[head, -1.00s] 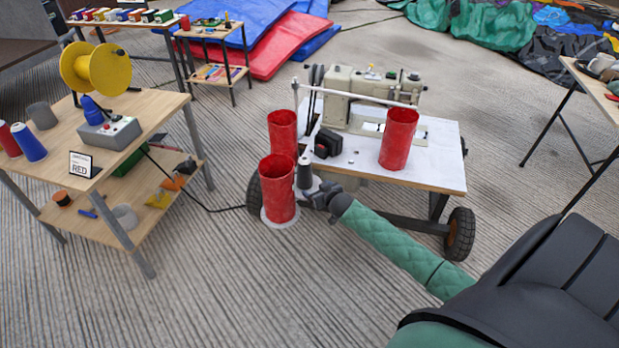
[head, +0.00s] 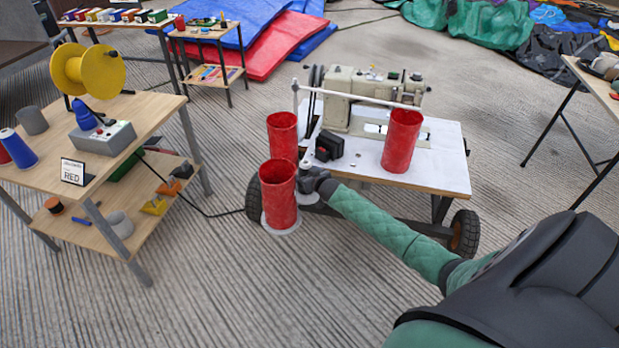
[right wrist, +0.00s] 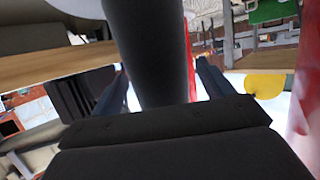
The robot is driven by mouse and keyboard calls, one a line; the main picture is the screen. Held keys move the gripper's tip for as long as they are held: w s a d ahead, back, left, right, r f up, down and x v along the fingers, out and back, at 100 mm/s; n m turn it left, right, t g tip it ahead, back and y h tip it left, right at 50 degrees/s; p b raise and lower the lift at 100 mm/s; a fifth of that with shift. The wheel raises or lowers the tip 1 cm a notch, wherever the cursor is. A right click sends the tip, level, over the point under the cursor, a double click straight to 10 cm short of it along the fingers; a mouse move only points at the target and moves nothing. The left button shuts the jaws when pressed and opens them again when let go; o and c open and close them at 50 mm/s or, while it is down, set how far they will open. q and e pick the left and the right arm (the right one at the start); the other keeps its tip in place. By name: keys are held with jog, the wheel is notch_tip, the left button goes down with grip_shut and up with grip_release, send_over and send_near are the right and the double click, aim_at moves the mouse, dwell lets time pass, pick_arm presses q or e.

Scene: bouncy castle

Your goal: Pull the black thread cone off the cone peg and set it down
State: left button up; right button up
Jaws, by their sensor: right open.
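The black thread cone (right wrist: 148,50) stands large and dark between the two fingers of my right gripper (right wrist: 160,72) in the right wrist view. The fingers are open on either side of it; I cannot tell whether either touches it. In the head view my right gripper (head: 314,182) is behind and right of the front red cylinder (head: 279,194), which hides part of it. I cannot make out the cone there. The cone peg is not clearly seen. My left gripper is not in view.
Two more red cylinders (head: 282,134) (head: 402,140) stand around the wheeled sewing table (head: 440,170), which bears a sewing machine (head: 355,100). A wooden bench (head: 95,165) with a yellow spool (head: 88,69) and a sign reading RED is at left. The foreground floor is clear.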

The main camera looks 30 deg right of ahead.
aim_at(306, 167)
jog(key=shift+w+f, duration=0.1)
jog(key=shift+w, duration=0.15)
jog(key=shift+c, duration=0.2)
jog(key=c, duration=1.2)
jog(key=shift+r+p, duration=0.7)
jog(key=shift+r, duration=0.15)
jog(key=shift+r+p, duration=0.6)
jog(key=shift+r, duration=0.05)
jog(key=shift+r, duration=0.3)
